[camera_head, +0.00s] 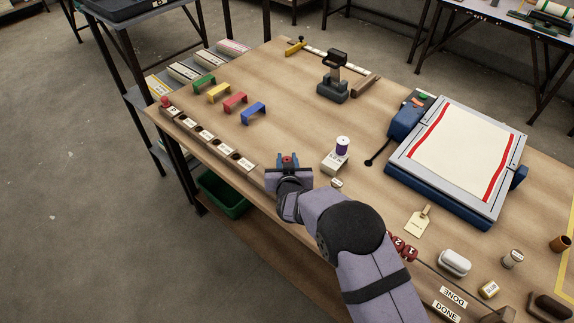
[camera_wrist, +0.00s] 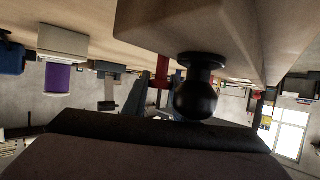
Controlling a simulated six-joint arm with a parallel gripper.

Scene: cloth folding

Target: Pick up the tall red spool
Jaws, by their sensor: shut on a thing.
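My gripper (camera_head: 288,164) is at the near edge of the table, at the near end of the labelled wooden rack. Its blue fingers are shut on a small red thing, which I take to be the red spool (camera_head: 288,158); only its top shows between the fingers. In the wrist view, which is upside down, a red upright piece (camera_wrist: 162,71) shows beside a blue-grey finger. Its lower end is partly hidden, and I cannot tell whether it is lifted clear of the table.
A wooden rack (camera_head: 223,150) with labelled slots runs along the table edge; a red piece (camera_head: 165,102) stands at its far end. A purple spool (camera_head: 342,146) sits on a pale block right of my gripper. Several coloured arches stand beyond the rack.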

